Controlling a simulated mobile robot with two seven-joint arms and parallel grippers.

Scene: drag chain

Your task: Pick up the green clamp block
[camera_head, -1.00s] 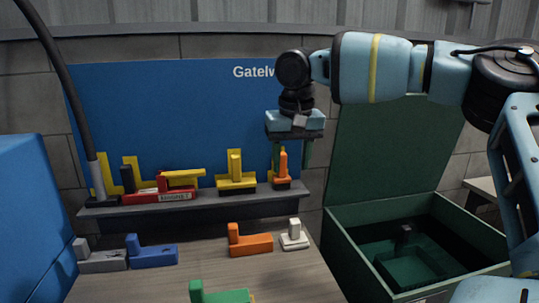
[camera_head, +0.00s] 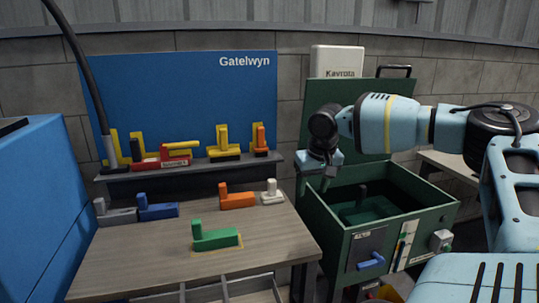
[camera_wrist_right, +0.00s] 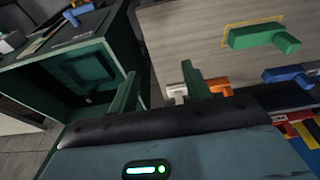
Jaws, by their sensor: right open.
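The green clamp block (camera_head: 215,238) lies on the wooden table (camera_head: 150,262), inside a thin yellow outline near the front. It is L-shaped, with a short upright post at its left end. It also shows in the right wrist view (camera_wrist_right: 258,36), at the upper right, beyond the fingers. My right gripper (camera_head: 326,182) is open and empty, above and to the right of the block, near the left edge of the green box. Its two green fingers stand apart in the right wrist view (camera_wrist_right: 162,88). My left gripper is not in view.
Grey, blue (camera_head: 158,208), orange (camera_head: 238,199) and white (camera_head: 271,193) blocks stand behind the green one. A shelf (camera_head: 190,172) with yellow, red and orange pieces is at the back. An open green box (camera_head: 325,225) stands right of the table. Table space around the green block is clear.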

